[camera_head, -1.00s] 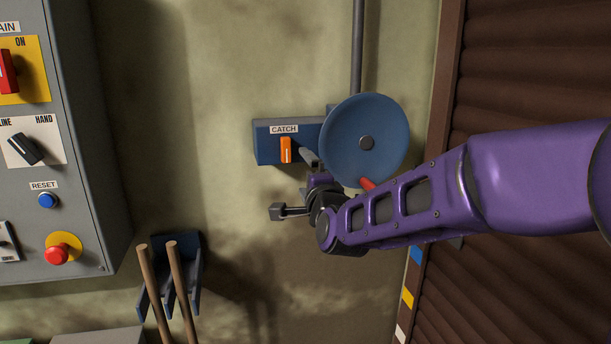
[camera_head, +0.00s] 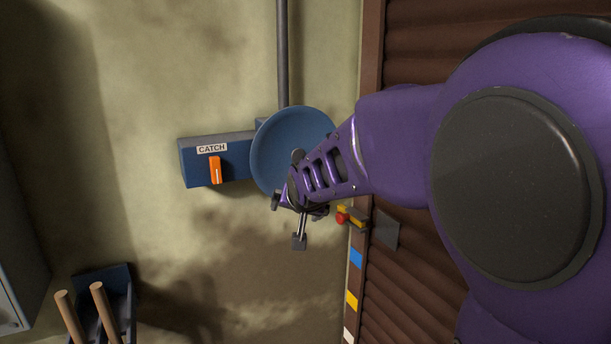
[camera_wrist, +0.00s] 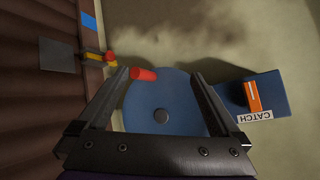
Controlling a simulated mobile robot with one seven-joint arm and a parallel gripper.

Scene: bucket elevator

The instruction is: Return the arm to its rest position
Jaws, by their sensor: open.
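My purple arm (camera_head: 400,140) reaches from the right side of the head view toward the wall, bent so that a large joint fills the right. My gripper (camera_head: 287,222) is in front of the lower part of a blue round wheel (camera_head: 285,135). In the wrist view my gripper (camera_wrist: 160,80) is open and empty. The blue wheel (camera_wrist: 150,112) shows between and beyond its fingers, with a red handle (camera_wrist: 143,74) near the left fingertip. I cannot tell whether that finger touches the handle.
A blue box labelled CATCH (camera_head: 195,165) with an orange lever (camera_head: 215,170) is left of the wheel. A brown slatted shutter (camera_head: 400,260) stands at right. A small yellow and red device (camera_head: 350,216) is at its edge. Wooden handles (camera_head: 103,310) stand in a rack at lower left.

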